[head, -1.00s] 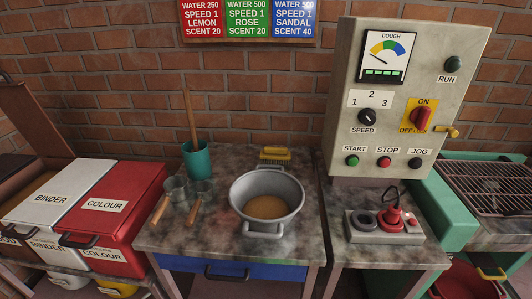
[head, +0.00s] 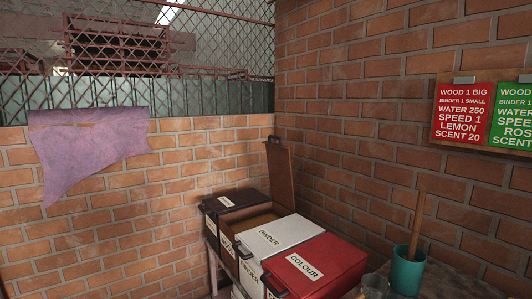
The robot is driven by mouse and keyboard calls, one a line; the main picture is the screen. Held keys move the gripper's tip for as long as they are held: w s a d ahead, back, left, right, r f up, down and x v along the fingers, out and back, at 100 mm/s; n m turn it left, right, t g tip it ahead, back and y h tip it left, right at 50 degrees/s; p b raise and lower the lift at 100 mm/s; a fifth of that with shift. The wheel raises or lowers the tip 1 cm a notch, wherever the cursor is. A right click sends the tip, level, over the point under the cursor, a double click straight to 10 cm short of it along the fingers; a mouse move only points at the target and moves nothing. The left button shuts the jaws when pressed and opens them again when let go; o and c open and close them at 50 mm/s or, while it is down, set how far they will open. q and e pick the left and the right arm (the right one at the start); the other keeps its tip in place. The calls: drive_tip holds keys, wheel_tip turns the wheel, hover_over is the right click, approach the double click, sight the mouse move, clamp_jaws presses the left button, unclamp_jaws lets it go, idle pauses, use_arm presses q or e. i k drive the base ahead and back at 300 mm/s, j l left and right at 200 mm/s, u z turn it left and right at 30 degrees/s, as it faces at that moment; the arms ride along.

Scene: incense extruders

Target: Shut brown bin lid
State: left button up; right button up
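The brown bin (head: 229,226) stands in the row of bins in the corner, left of the white binder bin. Its brown lid (head: 280,176) is raised and stands upright against the brick wall, with its handle (head: 273,140) at the top. Brown contents (head: 250,220) show in the open top. Neither of my grippers is in view.
A dark-lidded bin (head: 232,197) is left of the brown bin. The white binder bin (head: 275,236) and red colour bin (head: 314,266) are shut on the right. A teal cup (head: 408,272) with a wooden stick stands on the bench. A purple cloth (head: 92,150) hangs on the left wall.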

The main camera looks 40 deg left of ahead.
sight(278, 156)
drive_tip(key=u, duration=1.2)
drive_tip(key=i, duration=0.1)
drive_tip(key=j+z, duration=0.05)
